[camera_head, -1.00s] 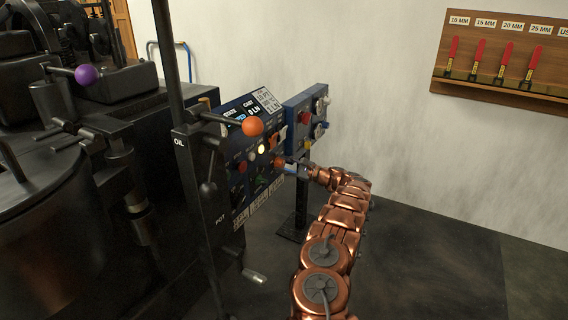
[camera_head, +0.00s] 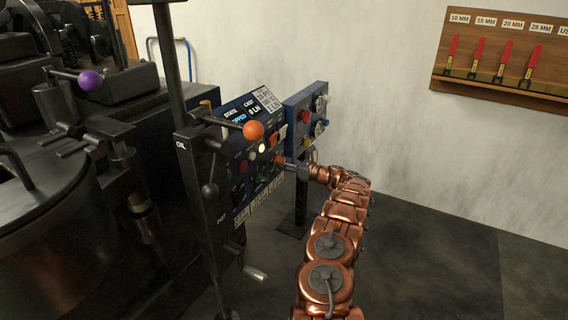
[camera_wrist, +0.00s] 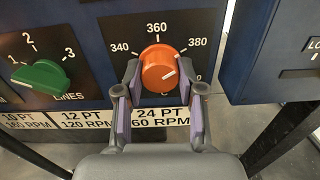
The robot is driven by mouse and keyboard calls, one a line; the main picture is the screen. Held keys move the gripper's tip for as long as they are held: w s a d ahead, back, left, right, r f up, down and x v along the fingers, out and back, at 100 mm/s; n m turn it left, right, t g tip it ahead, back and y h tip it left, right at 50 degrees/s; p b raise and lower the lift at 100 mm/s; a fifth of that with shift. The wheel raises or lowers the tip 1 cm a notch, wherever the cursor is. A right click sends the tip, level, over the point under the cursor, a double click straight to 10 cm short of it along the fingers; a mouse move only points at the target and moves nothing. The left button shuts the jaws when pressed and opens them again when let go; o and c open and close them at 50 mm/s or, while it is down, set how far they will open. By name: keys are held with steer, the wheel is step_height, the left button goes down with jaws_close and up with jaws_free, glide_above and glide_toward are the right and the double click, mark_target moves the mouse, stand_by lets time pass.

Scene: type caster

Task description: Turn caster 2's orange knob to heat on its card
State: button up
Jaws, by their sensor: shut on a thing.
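The orange knob (camera_wrist: 158,68) sits on the blue panel (camera_wrist: 90,40) under a scale reading 340, 360 and 380. Its pale pointer line points to the right and slightly up, below the 380 mark. My gripper (camera_wrist: 160,92) is shut on the knob, one finger at its left and one at its right. In the head view, the knob (camera_head: 278,159) shows at the panel's lower right, with my gripper (camera_head: 288,162) against it. A white card (camera_head: 267,99) is at the panel's top; its text is too small to read.
A green knob (camera_wrist: 40,77) marked 1, 2, 3 is to the left. Speed labels (camera_wrist: 160,117) run beneath. A second blue control box (camera_head: 306,115) stands close on the right. A lever with an orange ball (camera_head: 253,131) juts out in front of the panel.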

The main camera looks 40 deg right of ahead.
steer(key=shift+f, duration=0.15)
stand_by(0.3)
steer(key=o, duration=1.1)
steer(key=shift+o, duration=0.2)
steer(key=shift+s, duration=0.1)
steer(key=v, duration=1.1)
steer(key=shift+s+d, duration=0.15)
steer(key=shift+s, duration=0.25)
